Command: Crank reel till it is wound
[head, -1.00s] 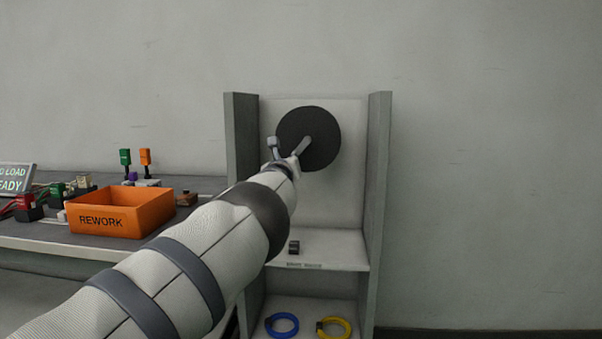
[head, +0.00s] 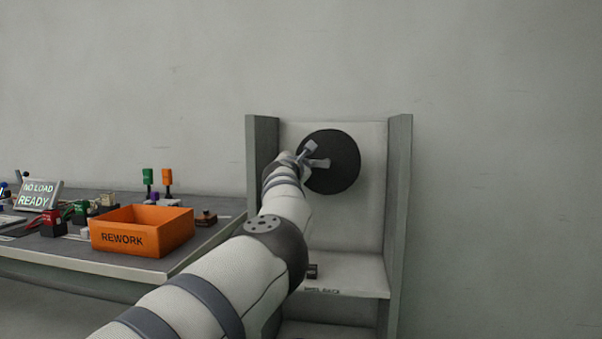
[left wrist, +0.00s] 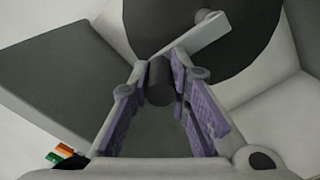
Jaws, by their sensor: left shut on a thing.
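The reel is a black disc (head: 343,160) on the back panel of a grey cabinet; it fills the top of the left wrist view (left wrist: 245,45). A light grey crank arm (head: 320,163) points left from its middle, and it also shows in the left wrist view (left wrist: 196,38). My left gripper (head: 304,156) is at the outer end of the crank. In the left wrist view its purple-padded fingers (left wrist: 160,92) are shut on the dark crank handle (left wrist: 158,76). My right gripper is not in view.
The cabinet's side walls (head: 397,190) stand left and right of the reel. A shelf (head: 360,278) below holds a small dark block (head: 312,271). On the left, a bench (head: 205,240) holds an orange REWORK bin (head: 142,238) and a sign (head: 38,195).

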